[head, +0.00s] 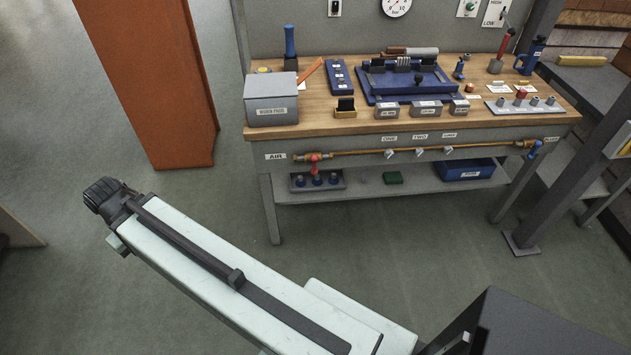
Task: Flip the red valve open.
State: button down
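The red valve (316,158) sits on a thin brass pipe under the front edge of the workbench, near its left end. It is beside a white label reading AIR (276,156). Its red-orange handle looks to hang down below the pipe, but it is small and its exact angle is hard to tell. My pale arm reaches from the lower right to the left, ending in a dark ribbed joint well left of the bench and apart from the valve. No gripper fingers can be made out.
The wooden workbench (350,127) carries a grey box (272,100), a blue vise fixture (410,80) and several tools. An orange panel (150,75) stands left. Grey floor (370,240) before the bench is clear.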

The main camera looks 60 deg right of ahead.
aim_at(314, 158)
jog(key=z, duration=0.15)
jog(key=i, duration=0.85)
jog(key=u, duration=0.05)
